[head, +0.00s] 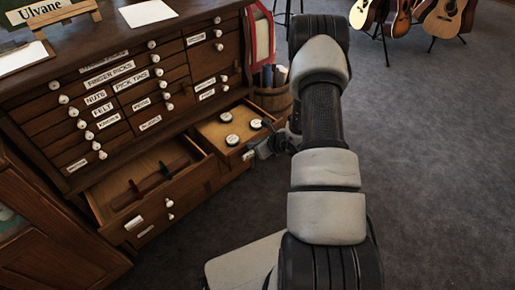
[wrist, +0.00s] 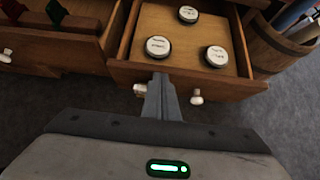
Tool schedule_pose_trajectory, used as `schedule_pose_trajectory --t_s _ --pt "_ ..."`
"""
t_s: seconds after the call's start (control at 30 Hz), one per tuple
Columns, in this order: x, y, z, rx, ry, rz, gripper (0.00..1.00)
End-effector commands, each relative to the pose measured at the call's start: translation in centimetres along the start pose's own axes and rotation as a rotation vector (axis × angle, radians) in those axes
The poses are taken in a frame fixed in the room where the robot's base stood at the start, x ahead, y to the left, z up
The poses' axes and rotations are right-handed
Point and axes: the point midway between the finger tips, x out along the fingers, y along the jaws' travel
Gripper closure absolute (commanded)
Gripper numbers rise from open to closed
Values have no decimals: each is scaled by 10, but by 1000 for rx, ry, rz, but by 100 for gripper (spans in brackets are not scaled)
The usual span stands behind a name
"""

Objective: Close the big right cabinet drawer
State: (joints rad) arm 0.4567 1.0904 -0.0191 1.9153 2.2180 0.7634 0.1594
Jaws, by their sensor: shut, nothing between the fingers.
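The wooden cabinet (head: 110,95) stands at the left in the head view, with rows of small labelled drawers. Its big right drawer (head: 214,131) is pulled open at the bottom right and holds three round white-lidded tins. In the wrist view this drawer (wrist: 205,75) shows its front panel and white knobs. My gripper (head: 262,148) is at the drawer's front; in the wrist view its fingers (wrist: 161,82) are together, empty, at the front panel between the two knobs. Whether they touch the panel is hard to tell.
The big left drawer (head: 145,190) is also open, with dark and red items inside. A wooden bucket (head: 272,101) stands right of the cabinet. Guitars (head: 447,18) on stands are at the back right. The carpet (head: 440,160) at the right is clear.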

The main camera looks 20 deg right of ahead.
Motion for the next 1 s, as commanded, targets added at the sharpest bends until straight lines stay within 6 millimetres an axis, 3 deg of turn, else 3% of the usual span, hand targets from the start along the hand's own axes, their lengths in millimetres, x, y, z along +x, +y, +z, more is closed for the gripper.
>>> schedule_pose_trajectory --t_s 0.47,0.67,1.0 --pt "8 0 5 -2 0 1 100" --pt "34 1 26 -5 -4 1 100" --pt "93 1 81 -3 -4 1 100"
